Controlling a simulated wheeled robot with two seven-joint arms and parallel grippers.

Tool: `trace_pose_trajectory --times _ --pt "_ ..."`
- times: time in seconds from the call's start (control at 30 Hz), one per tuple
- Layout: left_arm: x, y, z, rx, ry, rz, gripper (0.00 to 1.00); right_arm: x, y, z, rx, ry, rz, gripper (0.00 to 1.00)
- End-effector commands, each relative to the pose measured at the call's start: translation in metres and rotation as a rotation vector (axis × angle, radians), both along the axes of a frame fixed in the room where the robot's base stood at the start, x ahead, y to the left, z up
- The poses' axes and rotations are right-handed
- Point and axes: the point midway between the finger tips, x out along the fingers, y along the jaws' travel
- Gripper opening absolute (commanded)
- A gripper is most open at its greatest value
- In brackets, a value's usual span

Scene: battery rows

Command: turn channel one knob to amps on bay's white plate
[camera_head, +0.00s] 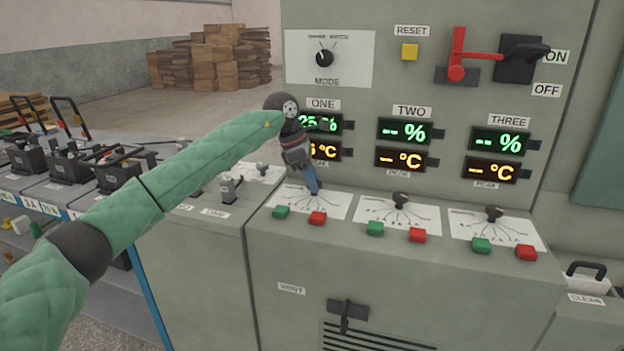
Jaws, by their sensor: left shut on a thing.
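The channel one white plate (337,203) lies on the sloped console ledge below the display marked ONE. My left gripper (313,187) points down onto the middle of this plate and is shut on the channel one knob. The gripper hides the knob, so its pointing direction cannot be told. The plate's printed lines show partly, but its words are too small to read. My left forearm comes in from the left, and its wrist covers part of the channel one displays (330,124). My right gripper is not in view.
Green (281,212) and red (317,218) buttons sit just in front of the plate. Channel two (401,200) and three (494,213) knobs stand to the right. Above are a MODE knob (325,58), yellow RESET button (410,52) and red lever (458,55). Batteries (70,160) line the left.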

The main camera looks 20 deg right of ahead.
Motion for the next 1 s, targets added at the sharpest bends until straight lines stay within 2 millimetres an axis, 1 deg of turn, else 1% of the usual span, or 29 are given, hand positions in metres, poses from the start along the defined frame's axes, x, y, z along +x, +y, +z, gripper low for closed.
trace_pose_trajectory --times 0.33,0.37,0.4,0.47,0.8,0.87,1.0 --pt "0.001 0.000 0.001 -0.001 -0.002 -0.001 0.15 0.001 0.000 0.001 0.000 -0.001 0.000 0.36" --pt "0.001 0.000 0.001 -0.001 -0.002 -0.001 0.40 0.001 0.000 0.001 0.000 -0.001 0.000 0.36" --pt "0.001 0.000 0.001 -0.001 -0.002 -0.001 0.48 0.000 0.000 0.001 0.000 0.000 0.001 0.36" --pt "0.001 0.000 0.001 -0.001 -0.002 -0.001 0.58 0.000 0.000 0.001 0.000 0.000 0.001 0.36" --pt "0.001 0.001 0.002 0.000 -0.001 -0.002 0.58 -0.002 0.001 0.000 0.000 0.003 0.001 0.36" --pt "0.001 0.002 0.005 0.000 -0.002 -0.001 0.58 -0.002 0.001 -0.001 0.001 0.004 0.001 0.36" --pt "0.003 0.006 0.016 0.000 -0.003 -0.001 0.58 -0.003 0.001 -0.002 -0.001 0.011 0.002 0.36"
